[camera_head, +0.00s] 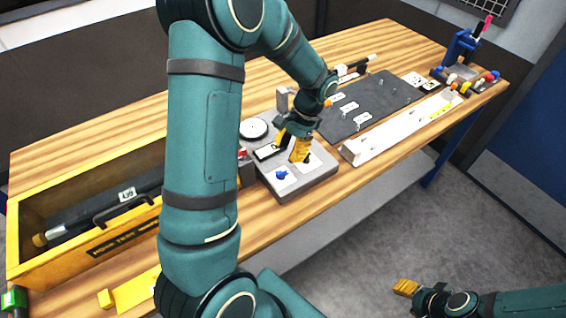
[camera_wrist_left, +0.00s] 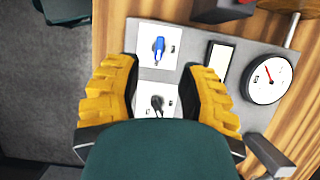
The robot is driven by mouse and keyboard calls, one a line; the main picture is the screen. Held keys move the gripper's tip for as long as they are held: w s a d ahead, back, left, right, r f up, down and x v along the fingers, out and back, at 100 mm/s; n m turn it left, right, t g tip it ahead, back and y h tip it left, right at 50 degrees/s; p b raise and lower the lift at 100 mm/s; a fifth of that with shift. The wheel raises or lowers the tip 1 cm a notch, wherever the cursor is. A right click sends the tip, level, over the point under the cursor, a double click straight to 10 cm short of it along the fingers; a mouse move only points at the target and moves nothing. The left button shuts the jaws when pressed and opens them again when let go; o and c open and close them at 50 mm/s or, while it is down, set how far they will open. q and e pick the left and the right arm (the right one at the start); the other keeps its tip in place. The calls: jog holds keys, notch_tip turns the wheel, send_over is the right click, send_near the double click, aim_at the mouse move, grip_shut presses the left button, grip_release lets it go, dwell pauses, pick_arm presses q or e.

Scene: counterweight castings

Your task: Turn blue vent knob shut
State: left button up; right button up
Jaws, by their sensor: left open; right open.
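The blue vent knob (camera_head: 282,174) sits on a white label on the grey control box (camera_head: 318,184). In the left wrist view the blue knob (camera_wrist_left: 159,47) is ahead of the fingertips, its handle pointing roughly along the picture's vertical. A black knob (camera_wrist_left: 157,103) on a second white label lies between the open fingers. My left gripper (camera_head: 297,148) is open over the box, with yellow fingers, nearer the black knob than the blue one; it also shows in the left wrist view (camera_wrist_left: 155,75). My right gripper (camera_head: 407,288) is open and empty above the floor at lower right.
A yellow crate (camera_head: 85,252) stands at left on the wooden table. A dark mat (camera_head: 375,103) and white channel (camera_head: 400,130) lie to the right.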

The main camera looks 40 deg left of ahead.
pick_arm(q)
jog(key=v, duration=0.3)
jog(key=shift+r, duration=0.1)
dwell(0.5)
